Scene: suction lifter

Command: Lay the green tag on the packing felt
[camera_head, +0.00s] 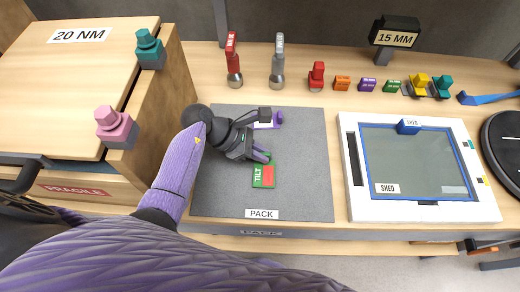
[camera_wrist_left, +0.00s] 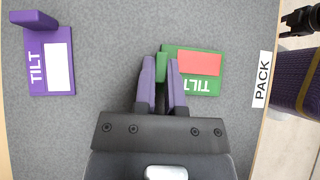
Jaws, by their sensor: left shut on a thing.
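The green tag (camera_head: 263,177) has a red patch and the word TILT. It is over the packing felt (camera_head: 302,180), a grey mat marked PACK, near the front edge. In the left wrist view the green tag (camera_wrist_left: 205,86) extends right of the fingers. My left gripper (camera_head: 262,157) is shut on the tag's upright green tab, which shows between the purple fingers (camera_wrist_left: 161,72). The tag appears flat and at or very near the felt; I cannot tell whether it touches.
A purple tag (camera_wrist_left: 52,62) lies on the felt beyond the gripper. A white-framed tray (camera_head: 350,180) marked SHED stands to the right. Coloured blocks and two torches (camera_head: 278,65) line the back. A wooden cabinet (camera_head: 160,90) rises to the left. The felt's right side is clear.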

